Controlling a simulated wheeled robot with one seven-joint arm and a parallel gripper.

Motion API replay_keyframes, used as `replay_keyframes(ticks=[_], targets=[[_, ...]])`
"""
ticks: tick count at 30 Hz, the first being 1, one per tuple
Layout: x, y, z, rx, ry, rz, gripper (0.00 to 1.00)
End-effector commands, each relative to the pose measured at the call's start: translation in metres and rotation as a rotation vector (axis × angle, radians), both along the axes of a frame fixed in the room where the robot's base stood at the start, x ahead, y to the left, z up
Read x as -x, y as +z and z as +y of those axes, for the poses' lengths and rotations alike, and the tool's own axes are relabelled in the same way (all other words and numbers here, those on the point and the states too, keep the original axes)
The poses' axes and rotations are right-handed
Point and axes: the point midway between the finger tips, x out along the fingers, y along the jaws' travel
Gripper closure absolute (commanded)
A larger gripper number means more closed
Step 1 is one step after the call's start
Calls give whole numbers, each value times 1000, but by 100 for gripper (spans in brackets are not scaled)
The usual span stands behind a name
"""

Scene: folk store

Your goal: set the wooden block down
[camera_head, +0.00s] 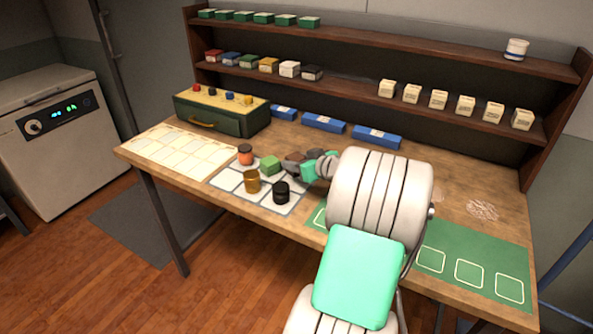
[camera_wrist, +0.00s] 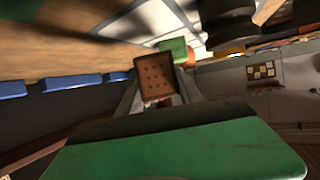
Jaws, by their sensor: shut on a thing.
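The brown wooden block (camera_wrist: 154,76), with rows of dark dots on its face, sits between the fingers of my gripper (camera_wrist: 160,98) in the wrist view. In the head view my gripper (camera_head: 297,165) is over the right edge of the grid mat (camera_head: 226,181), just right of a green block (camera_head: 270,165). There my gripper and arm largely hide the wooden block. I cannot tell whether the block touches the mat or table. The green block also shows beyond the wooden block in the wrist view (camera_wrist: 174,50).
On the mat stand an orange-red jar (camera_head: 245,155), an amber jar (camera_head: 252,182) and a black jar (camera_head: 281,193), close to my gripper. Behind are blue boxes (camera_head: 323,123) and a green drawer box (camera_head: 221,116). A pale sheet (camera_head: 178,148) lies left; a green mat (camera_head: 470,262) lies right.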

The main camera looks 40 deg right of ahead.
Motion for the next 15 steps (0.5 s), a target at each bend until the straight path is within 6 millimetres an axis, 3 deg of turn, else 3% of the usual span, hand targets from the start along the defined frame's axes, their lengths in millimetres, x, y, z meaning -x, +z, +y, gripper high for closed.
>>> replay_keyframes(ticks=[7,15], targets=[[-2,-36,-5,-2,-1,1,100],[-1,-38,-5,0,-1,0,100]])
